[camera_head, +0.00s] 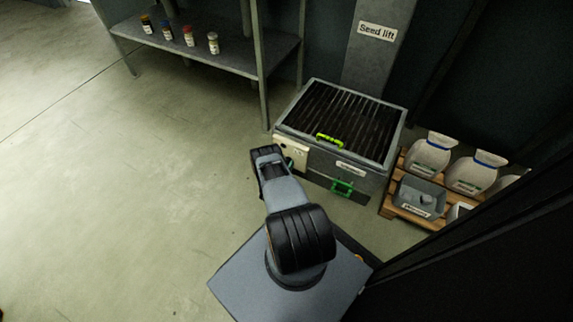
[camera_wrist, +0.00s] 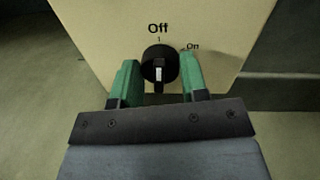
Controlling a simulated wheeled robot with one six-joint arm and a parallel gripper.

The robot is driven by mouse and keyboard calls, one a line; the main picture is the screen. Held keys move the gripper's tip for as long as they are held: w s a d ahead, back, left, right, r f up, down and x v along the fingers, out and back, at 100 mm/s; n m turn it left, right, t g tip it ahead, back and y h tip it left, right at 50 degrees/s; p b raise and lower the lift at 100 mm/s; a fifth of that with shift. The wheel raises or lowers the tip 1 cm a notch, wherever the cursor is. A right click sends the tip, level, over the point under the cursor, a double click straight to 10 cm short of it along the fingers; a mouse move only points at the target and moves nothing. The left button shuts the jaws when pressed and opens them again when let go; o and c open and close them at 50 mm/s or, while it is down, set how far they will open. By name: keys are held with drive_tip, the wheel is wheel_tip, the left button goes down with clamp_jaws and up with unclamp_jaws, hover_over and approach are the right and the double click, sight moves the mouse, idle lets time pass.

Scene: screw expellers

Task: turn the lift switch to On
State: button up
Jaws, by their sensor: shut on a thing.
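The lift switch is a black round knob (camera_wrist: 158,62) on a cream panel (camera_wrist: 95,25), seen in the wrist view. "Off" is printed straight above it and "On" to its upper right. The knob's bar with a white mark stands upright in the picture, in line with the Off tick. My gripper (camera_wrist: 160,80) has its green fingers on either side of the knob, shut on it. In the head view the cream panel (camera_head: 298,151) is on the left front of the seed lift's bin (camera_head: 340,177); my arm partly hides it and the knob is not clear there.
The bin has a dark grate (camera_head: 340,115), a lime-green handle (camera_head: 329,140) on top and a green handle (camera_head: 342,188) in front. A pallet (camera_head: 387,206) with white sacks (camera_head: 428,155) and a grey box (camera_head: 420,197) stands to the right. A shelf (camera_head: 235,50) with bottles is behind. Floor at left is clear.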

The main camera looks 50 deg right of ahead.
drive_tip(key=shift+a+f+m+h+b, duration=0.15)
drive_tip(key=shift+m+b, duration=0.95)
drive_tip(key=shift+m, duration=1.65)
drive_tip(key=shift+d+m+h+b, duration=0.2)
drive_tip(key=shift+m+b, duration=0.85)
drive_tip(key=shift+m, duration=1.7)
drive_tip(key=o, duration=0.7)
drive_tip(key=shift+c, duration=0.2)
drive_tip(key=shift+o, duration=1.3)
drive_tip(key=shift+m, duration=0.3)
